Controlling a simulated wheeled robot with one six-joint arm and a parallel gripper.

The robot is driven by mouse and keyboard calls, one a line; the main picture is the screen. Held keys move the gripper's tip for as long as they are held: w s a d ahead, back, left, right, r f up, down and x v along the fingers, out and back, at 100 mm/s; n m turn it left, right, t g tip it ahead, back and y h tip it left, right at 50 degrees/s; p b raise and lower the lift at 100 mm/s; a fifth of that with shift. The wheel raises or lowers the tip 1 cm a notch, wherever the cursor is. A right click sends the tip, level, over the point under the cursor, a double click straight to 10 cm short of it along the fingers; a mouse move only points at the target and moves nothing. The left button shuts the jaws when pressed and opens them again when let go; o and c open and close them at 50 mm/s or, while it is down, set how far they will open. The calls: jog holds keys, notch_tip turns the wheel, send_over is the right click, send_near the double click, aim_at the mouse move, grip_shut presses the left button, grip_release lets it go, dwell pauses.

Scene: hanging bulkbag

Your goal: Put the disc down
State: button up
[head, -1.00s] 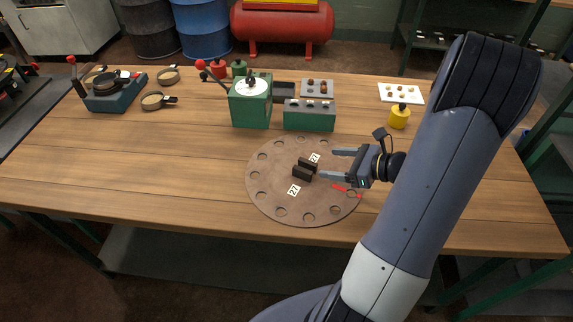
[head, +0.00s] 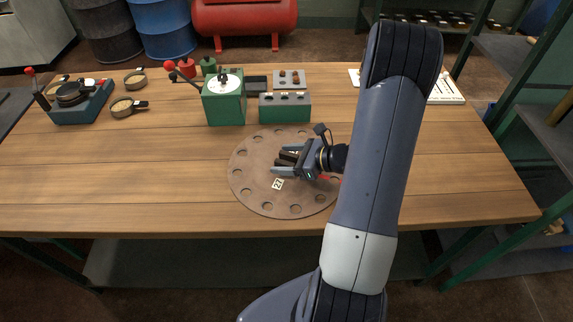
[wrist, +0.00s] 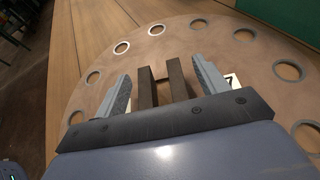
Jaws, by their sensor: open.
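The disc (head: 252,186) is a large flat brown plate with round holes around its rim. It looks to lie flat on the wooden table, and its right part is behind my gripper and arm. It fills much of the wrist view (wrist: 101,103). A dark block handle with two bars (wrist: 177,78) stands at its middle. My gripper (head: 277,161) is open at this handle. In the wrist view the fingers of my gripper (wrist: 160,68) stand on either side of the bars, with gaps visible. A white number label (head: 278,184) lies on the disc.
Behind the disc stand a green box with a white dial (head: 223,103) and a green block with knobs (head: 285,108). Small pans (head: 122,107) and a blue-grey device (head: 80,106) are at the back left. The table's left front (head: 120,190) is clear.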

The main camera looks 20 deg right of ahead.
jog(key=shift+x, duration=0.85)
jog(key=shift+r, duration=0.1)
grip_shut()
